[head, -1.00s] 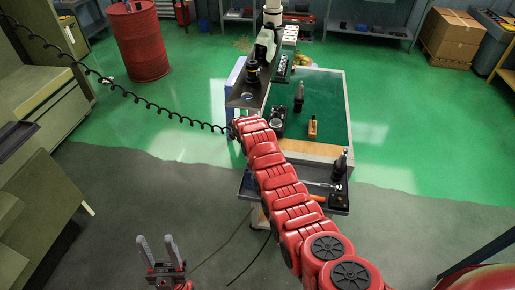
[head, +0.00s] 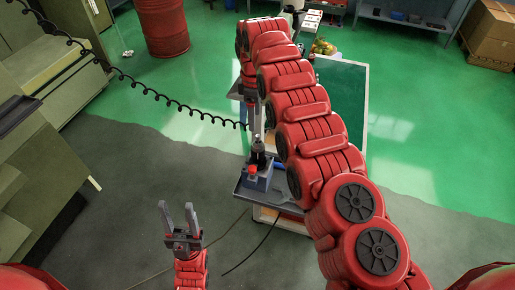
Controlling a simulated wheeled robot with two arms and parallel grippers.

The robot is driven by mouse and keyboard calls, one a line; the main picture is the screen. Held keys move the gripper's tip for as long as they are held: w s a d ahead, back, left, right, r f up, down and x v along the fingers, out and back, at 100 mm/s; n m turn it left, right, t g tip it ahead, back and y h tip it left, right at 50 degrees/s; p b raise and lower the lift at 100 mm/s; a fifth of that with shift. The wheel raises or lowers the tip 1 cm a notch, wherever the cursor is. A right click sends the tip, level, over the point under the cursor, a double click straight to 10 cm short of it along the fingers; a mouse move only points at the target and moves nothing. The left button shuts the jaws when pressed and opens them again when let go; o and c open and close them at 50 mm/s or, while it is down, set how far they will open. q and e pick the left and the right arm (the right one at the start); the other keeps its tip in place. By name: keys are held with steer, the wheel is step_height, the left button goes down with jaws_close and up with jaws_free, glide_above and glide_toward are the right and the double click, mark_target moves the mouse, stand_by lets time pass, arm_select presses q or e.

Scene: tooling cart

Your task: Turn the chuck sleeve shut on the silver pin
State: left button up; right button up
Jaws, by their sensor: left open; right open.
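My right arm arches over the cart, and its gripper (head: 259,126) points down at the cart's left side, with its grey fingers open. A black, collar-like part (head: 258,154), possibly the chuck sleeve, stands upright just below these fingertips. It is on a grey block (head: 262,180) with a red piece on its front. I cannot tell whether the fingers touch or surround the part. I cannot make out the silver pin. My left gripper (head: 179,222) is open and empty, fingers up, above the grey floor left of the cart.
The cart's near grey tray (head: 245,192) bears the block. My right arm hides much of the cart and its green top (head: 346,85). A coiled black cable (head: 165,103) hangs across the left. A red drum (head: 163,28) and a cardboard box (head: 494,32) stand farther back.

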mark_target(256, 140)
steer(key=f+b, duration=0.4)
steer(key=f, duration=0.1)
steer(key=w+d+f+b, duration=0.1)
steer(key=f+b, duration=0.1)
steer(key=shift+w+d+f, duration=0.1)
steer(key=shift+f, duration=0.2)
steer(key=f+b, duration=0.2)
steer(key=b, duration=0.1)
steer(key=f+b, duration=0.1)
steer(key=f, duration=0.1)
steer(key=shift+s+a+f, duration=0.1)
steer(key=shift+s+a, duration=0.2)
step_height(256, 140, down, 4)
steer(key=shift+w+d+p, duration=0.15)
steer(key=shift+p, duration=0.7)
steer(key=shift+f, duration=0.25)
steer(key=shift+c, duration=0.3)
